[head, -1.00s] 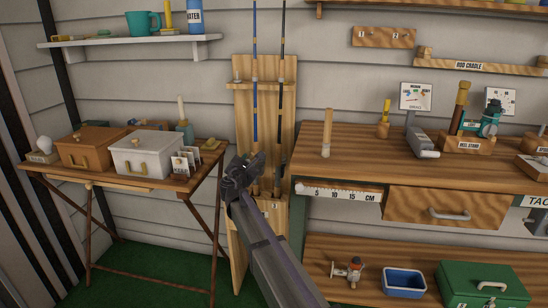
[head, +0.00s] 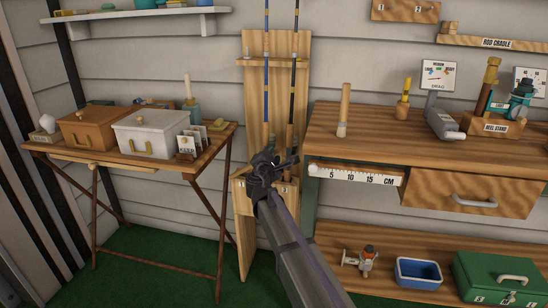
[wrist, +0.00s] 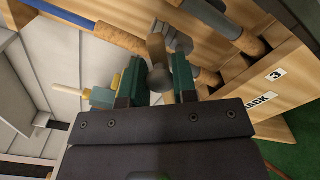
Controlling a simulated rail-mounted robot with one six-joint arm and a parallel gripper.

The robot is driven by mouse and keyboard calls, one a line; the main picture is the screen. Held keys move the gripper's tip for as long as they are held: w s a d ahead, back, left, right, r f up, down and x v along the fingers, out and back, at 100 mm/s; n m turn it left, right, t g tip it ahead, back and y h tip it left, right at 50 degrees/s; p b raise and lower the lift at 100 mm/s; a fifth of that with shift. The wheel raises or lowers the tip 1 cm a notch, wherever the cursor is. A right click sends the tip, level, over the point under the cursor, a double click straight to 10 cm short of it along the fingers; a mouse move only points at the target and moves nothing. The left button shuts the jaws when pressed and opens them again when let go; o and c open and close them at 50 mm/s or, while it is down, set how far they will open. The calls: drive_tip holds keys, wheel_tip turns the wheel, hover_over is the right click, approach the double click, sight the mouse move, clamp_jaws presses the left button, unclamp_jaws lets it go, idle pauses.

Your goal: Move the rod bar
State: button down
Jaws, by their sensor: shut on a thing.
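The rod rack (head: 252,225) is a tall wooden board against the wall, marked 3 and RACK in the wrist view (wrist: 288,60). Two fishing rods stand in it, a blue one (head: 267,85) and a dark one (head: 293,85). My gripper (head: 268,165) is in front of the rods' lower part and covers it in the head view. In the wrist view, its green fingers (wrist: 157,85) are on either side of a short wooden piece with a round dark end, which I take as the rod bar (wrist: 156,48). The fingers hide how it joins the rack.
A folding table (head: 95,160) with a brown box (head: 85,130) and a white box (head: 150,138) stands left. The workbench (head: 390,140) is close on the right, with a ruler strip (head: 352,175) on its edge.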

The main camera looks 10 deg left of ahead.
drive_tip(key=c, duration=0.9)
unclamp_jaws()
drive_tip(key=shift+c, duration=0.2)
drive_tip(key=s, duration=1)
drive_tip(key=shift+s+a, duration=0.15)
drive_tip(key=shift+s, duration=0.25)
